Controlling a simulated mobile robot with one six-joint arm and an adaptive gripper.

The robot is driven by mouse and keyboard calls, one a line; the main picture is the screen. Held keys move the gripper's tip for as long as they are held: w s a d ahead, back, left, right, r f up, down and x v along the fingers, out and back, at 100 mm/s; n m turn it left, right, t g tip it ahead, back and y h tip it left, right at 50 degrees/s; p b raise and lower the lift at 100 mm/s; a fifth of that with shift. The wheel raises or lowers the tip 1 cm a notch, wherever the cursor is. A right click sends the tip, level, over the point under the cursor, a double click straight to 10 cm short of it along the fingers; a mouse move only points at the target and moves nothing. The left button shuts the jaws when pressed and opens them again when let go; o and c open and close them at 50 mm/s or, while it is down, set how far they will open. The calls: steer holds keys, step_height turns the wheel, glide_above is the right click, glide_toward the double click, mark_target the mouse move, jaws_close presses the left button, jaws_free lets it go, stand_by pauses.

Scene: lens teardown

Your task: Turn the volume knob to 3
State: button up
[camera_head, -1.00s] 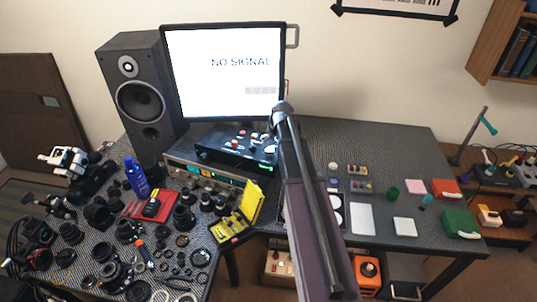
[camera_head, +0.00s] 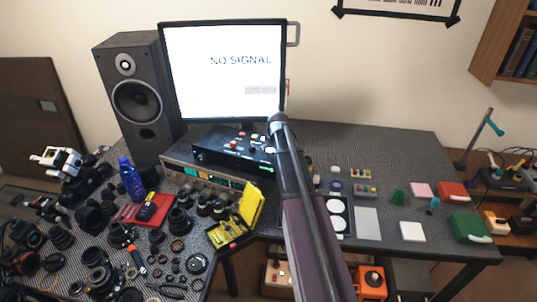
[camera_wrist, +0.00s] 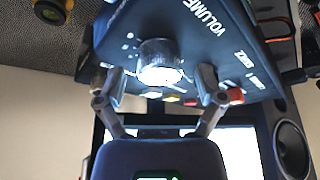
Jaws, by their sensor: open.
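The volume knob (camera_wrist: 160,61) is a silver, ridged cylinder on a black box (camera_wrist: 205,30) with the printed word VOLUME, seen tilted in the wrist view. My gripper (camera_wrist: 163,84) is open, with one finger on each side of the knob and a gap showing to both. Small pale marks lie around the knob, but I cannot read its setting. In the head view the black box (camera_head: 215,155) sits on a silver device in front of the monitor. My arm partly covers its right side, and my fingers cannot be made out there.
The monitor (camera_head: 222,70) reading NO SIGNAL stands behind the box, with a speaker (camera_head: 140,100) at its left. Lens parts crowd the table's left side. A yellow case (camera_head: 236,216) stands in front. Red and yellow controls (camera_wrist: 235,95) lie near the right finger.

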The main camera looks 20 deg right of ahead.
steer(key=shift+f, duration=0.15)
steer(key=c, duration=1.2)
steer(key=shift+o, duration=0.2)
steer(key=shift+a, duration=0.25)
steer(key=shift+d, duration=0.2)
